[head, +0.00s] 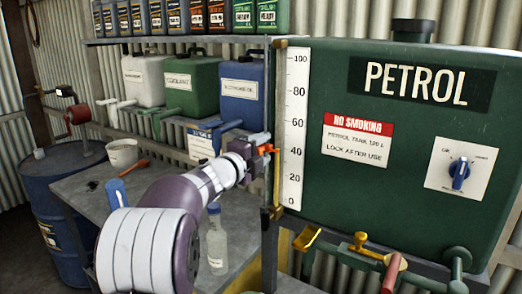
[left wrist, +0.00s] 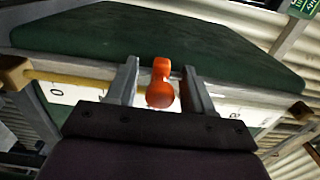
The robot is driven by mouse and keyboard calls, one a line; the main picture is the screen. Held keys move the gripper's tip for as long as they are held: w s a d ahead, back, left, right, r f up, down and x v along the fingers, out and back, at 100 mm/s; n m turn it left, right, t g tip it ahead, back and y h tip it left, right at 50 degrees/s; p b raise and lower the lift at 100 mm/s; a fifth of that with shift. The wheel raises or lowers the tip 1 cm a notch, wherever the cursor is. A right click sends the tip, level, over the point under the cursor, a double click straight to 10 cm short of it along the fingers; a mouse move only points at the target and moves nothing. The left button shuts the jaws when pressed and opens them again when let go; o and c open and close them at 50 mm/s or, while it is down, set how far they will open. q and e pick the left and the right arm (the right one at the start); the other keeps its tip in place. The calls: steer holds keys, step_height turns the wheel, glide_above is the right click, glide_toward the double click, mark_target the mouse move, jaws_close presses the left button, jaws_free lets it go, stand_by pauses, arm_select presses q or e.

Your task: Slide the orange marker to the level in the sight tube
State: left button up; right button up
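The orange marker (head: 267,149) sits beside the white scale (head: 295,125) on the petrol tank, a little above the 40 mark. The thin sight tube (head: 278,100) runs upright along the scale's left edge; its liquid level is too small to make out. My left gripper (head: 262,148) is at the marker. In the left wrist view, the marker (left wrist: 161,84) stands between the two fingers of my left gripper (left wrist: 160,90), with a narrow gap on each side. The yellowish tube (left wrist: 75,79) crosses behind it. My right gripper is not in view.
The green petrol tank (head: 400,120) fills the right side, with a blue knob (head: 459,174) and a brass valve (head: 360,241) below. Jerrycans (head: 192,85) stand behind.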

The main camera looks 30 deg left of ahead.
arm_select(q)
steer(key=shift+s+f, duration=0.1)
steer(key=shift+s, duration=0.35)
steer(key=s+b, duration=0.3)
steer(key=s, duration=0.8)
steer(key=shift+s+a, duration=0.4)
steer(key=shift+a, duration=0.05)
